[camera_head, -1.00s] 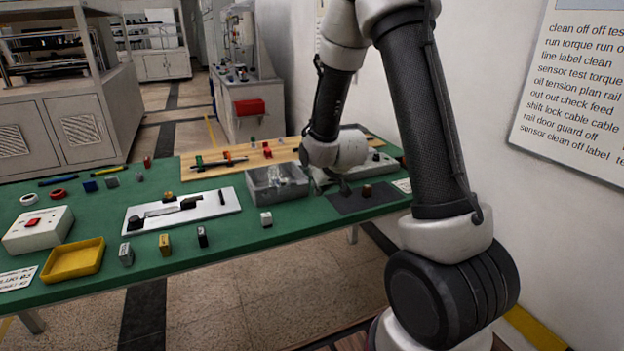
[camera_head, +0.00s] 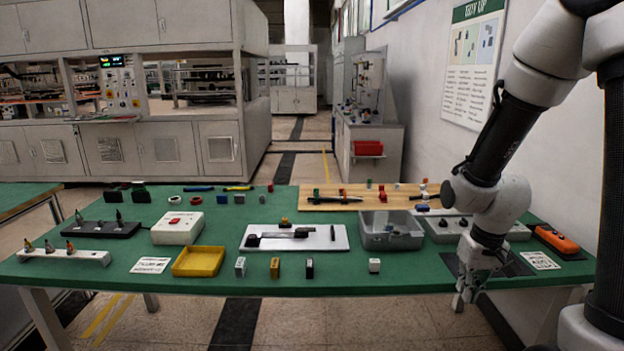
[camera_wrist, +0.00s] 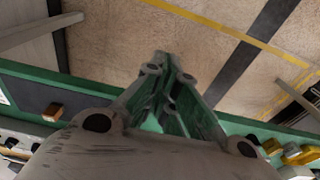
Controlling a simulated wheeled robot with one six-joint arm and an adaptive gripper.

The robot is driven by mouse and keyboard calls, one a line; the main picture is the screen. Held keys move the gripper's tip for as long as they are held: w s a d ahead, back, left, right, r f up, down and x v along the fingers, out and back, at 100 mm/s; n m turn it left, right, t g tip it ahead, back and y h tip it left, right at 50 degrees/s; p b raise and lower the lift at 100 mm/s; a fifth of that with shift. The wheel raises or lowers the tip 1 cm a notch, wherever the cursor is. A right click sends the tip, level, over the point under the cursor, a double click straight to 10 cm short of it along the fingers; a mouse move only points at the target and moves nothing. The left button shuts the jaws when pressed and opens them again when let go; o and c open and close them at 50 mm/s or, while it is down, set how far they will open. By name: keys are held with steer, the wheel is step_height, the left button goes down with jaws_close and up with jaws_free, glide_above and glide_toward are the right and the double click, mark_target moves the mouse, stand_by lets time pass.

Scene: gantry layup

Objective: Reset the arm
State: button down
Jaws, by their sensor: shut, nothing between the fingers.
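My arm reaches down at the right side of the head view. My gripper (camera_head: 461,301) hangs at the front edge of the green table (camera_head: 340,280), near the dark mat (camera_head: 515,266). Its fingers point downward and are shut with nothing between them. In the wrist view my gripper (camera_wrist: 162,62) shows its fingertips close together against the tiled floor (camera_wrist: 190,35) beyond the table edge. A small brown block (camera_wrist: 52,112) lies on the dark mat in the wrist view; my gripper is apart from it.
A grey bin (camera_head: 390,242), a white plate (camera_head: 335,238), a yellow tray (camera_head: 199,262) and several small blocks stand on the table. An orange device (camera_head: 557,239) lies at the right end. A wall is on the right. The floor in front is open.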

steer(key=s+r+t, duration=0.1)
steer(key=s+r, duration=0.5)
steer(key=r, duration=0.4)
steer(key=s+d+r+t, duration=0.1)
steer(key=s+r+t, duration=0.1)
steer(key=s+r, duration=0.5)
step_height(320, 180, up, 4)
steer(key=shift+s+d+r, duration=0.1)
steer(key=shift+s+d, duration=0.05)
steer(key=shift+s, duration=0.05)
